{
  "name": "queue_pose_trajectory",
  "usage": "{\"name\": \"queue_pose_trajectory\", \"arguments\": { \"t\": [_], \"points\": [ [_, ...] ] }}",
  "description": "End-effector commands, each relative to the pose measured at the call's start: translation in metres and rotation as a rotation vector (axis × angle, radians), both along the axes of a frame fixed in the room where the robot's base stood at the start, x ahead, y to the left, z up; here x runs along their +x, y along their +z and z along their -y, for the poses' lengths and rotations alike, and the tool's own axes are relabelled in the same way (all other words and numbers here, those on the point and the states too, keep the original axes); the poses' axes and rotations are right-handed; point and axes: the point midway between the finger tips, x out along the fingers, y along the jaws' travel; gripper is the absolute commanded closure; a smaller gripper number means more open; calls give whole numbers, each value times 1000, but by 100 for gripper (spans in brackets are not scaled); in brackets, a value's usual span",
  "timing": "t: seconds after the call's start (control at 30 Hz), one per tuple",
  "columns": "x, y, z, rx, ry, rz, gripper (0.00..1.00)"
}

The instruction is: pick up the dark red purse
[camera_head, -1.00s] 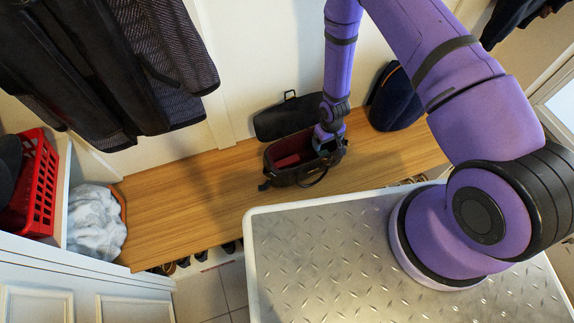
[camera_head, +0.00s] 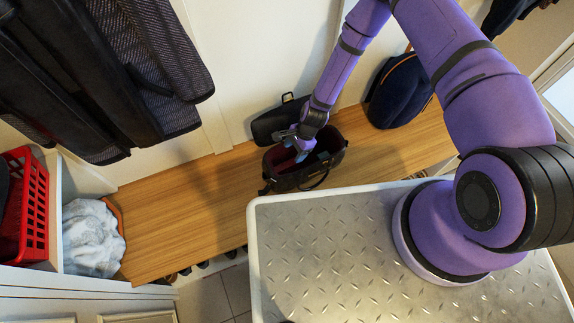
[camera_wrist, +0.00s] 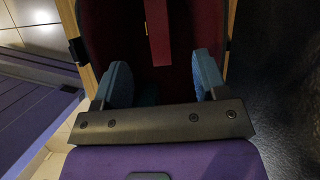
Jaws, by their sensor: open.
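An open black bag (camera_head: 320,178) stands on the wooden bench, with a dark red lining. A dark red flat piece, apparently the purse (camera_wrist: 158,32), stands out against the lining in the wrist view, ahead of and between my fingertips.
The bag's black lid (camera_head: 275,122) is folded back toward the wall. A navy backpack (camera_head: 400,92) stands to the right. The wooden bench (camera_head: 190,205) is clear to the left, up to a grey-white fluffy item (camera_head: 92,238). Dark coats (camera_head: 110,80) hang at upper left.

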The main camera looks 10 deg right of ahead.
Motion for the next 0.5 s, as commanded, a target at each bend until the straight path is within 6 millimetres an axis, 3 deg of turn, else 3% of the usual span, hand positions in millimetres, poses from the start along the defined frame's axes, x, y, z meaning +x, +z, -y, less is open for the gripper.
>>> {"name": "queue_pose_trajectory", "arguments": {
  "t": [0.13, 0.5],
  "points": [
    [-2, -7, -8, 8, -50, -24, 34],
    [-9, -50, -24, 7, -49, -22, 34]
  ]
}}
